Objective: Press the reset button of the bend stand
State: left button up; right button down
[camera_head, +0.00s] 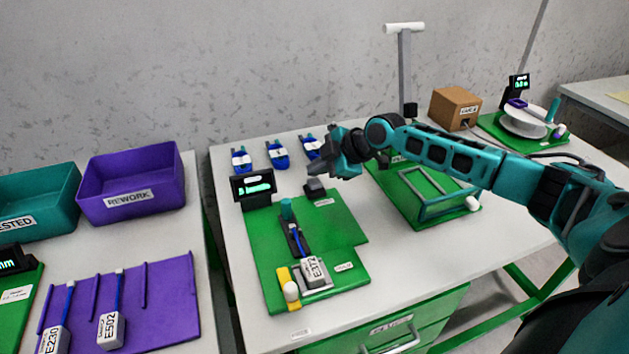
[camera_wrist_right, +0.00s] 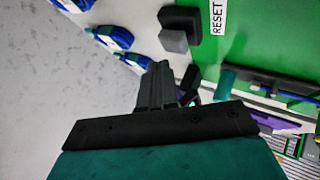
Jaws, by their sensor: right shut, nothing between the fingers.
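The bend stand (camera_head: 262,240) is a green board on the middle table, with a black display showing green marks at its back left. Its reset button (camera_head: 315,188) is a dark block with a grey face at the board's back edge. In the right wrist view the button (camera_wrist_right: 173,40) sits beside a white label reading RESET (camera_wrist_right: 217,17). My right gripper (camera_head: 322,166) is shut and empty, above and just behind the button. In the right wrist view its fingertips (camera_wrist_right: 158,68) show just short of the button, seemingly apart from it. My left gripper is not in view.
A cable with a white tag reading E312 (camera_head: 315,269) lies on the stand, near a yellow piece (camera_head: 288,286). Several blue clips (camera_head: 278,155) lie behind it. A green fixture with a frame (camera_head: 425,195) stands to the right. A purple REWORK bin (camera_head: 133,186) is at left.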

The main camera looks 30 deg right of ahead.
aim_at(318, 183)
jog(key=shift+f, duration=0.1)
jog(key=shift+f+b, duration=0.3)
jog(key=shift+f+b, duration=0.4)
jog(key=shift+f, duration=0.2)
dwell(0.8)
jog(key=shift+r+p, duration=0.8)
jog(key=shift+r, duration=0.15)
jog(key=shift+r, duration=0.1)
notch_tip(318, 183, up, 5)
jog(key=p, duration=0.4)
dwell(0.8)
